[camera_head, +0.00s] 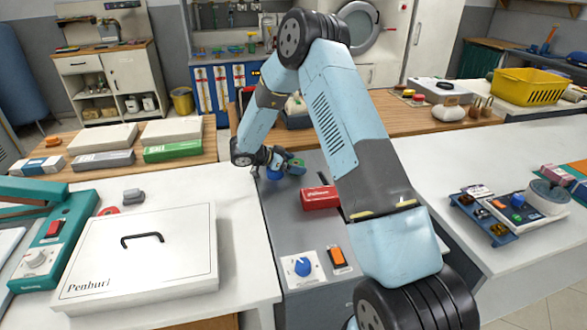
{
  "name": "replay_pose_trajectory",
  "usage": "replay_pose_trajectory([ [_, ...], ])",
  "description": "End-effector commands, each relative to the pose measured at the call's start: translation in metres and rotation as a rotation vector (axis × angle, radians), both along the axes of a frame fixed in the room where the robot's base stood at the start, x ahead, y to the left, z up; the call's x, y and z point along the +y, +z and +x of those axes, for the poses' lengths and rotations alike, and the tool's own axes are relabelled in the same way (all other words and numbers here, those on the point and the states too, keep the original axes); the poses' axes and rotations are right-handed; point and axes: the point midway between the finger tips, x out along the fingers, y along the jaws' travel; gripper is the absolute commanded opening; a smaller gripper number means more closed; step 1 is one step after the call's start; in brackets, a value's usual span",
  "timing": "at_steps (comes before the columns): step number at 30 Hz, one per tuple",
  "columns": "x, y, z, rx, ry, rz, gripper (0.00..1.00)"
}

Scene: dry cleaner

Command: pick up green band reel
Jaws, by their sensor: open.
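My gripper (275,163) hangs at the end of my blue arm, low over the far part of the grey middle counter. It is small in view and its jaws are open. A small green thing (297,164) shows right at the gripper's right side and may be the green band reel; its shape is too small to make out. A blue part (274,174) shows just below the gripper. I cannot tell whether the jaws touch or surround the green thing, as the wrist partly covers the area.
A red box (320,198) lies on the grey counter (272,215), nearer than the gripper. A white case (140,255) and teal machine (60,230) fill the left table. A blue tray (480,220) stands on the right table, with a yellow basket (529,87) behind. The right table's left part is clear.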

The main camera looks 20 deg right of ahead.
Motion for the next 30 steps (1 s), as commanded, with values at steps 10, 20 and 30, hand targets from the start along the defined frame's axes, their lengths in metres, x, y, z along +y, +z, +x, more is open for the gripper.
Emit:
replay_pose_trajectory([
  [10, 0.0005, 0.0003, 0.0, 0.0, 0.0, 0.0, 0.76],
  [20, 0.0006, 0.0003, 0.0, 0.0, 0.0, 0.0, 0.44],
  [30, 0.0005, 0.0014, 0.0, 0.0, 0.0, 0.0, 0.35],
])
